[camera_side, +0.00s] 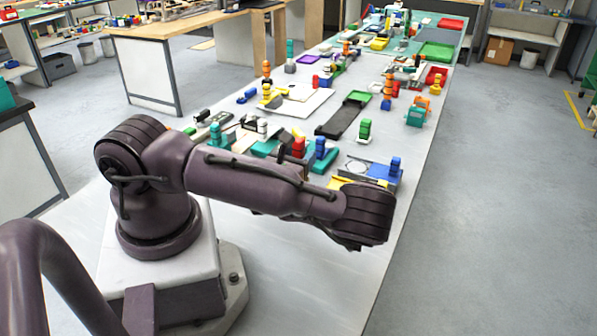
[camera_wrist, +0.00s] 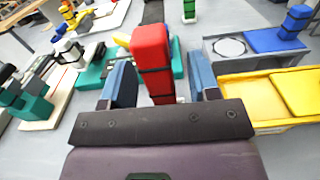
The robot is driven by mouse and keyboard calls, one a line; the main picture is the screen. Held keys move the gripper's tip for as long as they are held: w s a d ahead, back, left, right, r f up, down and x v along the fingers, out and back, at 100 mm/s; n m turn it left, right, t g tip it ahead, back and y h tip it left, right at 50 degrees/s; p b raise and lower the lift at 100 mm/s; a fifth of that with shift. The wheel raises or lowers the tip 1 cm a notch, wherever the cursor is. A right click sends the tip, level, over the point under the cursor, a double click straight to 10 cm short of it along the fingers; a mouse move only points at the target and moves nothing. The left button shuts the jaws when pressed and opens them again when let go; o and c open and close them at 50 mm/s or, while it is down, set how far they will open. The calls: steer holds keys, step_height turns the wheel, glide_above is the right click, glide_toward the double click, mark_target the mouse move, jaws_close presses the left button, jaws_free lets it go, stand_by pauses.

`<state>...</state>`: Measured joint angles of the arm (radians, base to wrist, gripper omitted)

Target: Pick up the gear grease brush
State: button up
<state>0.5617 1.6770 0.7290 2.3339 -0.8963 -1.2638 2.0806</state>
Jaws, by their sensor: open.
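I cannot tell for certain which thing is the gear grease brush. A red upright thing with black bands (camera_wrist: 152,55) stands between my fingers in the wrist view, at the middle of the picture. A red thing, likely the same one, shows on the bench in the side view (camera_side: 298,147). My gripper (camera_wrist: 161,85) is open, with one blue finger on each side of the red thing. I cannot tell whether either finger touches it.
A yellow tray (camera_wrist: 245,90) lies right of my gripper, beside a grey-and-blue tray (camera_wrist: 228,53) with a blue stacked piece (camera_wrist: 296,20). Teal parts (camera_wrist: 92,75) lie close on the left. A black tray (camera_side: 343,120) and many coloured parts cover the bench beyond.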

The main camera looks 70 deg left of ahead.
steer(key=shift+x, duration=1.1)
steer(key=c, duration=1)
steer(key=shift+d, duration=0.1)
step_height(320, 180, up, 10)
steer(key=shift+r, duration=0.1)
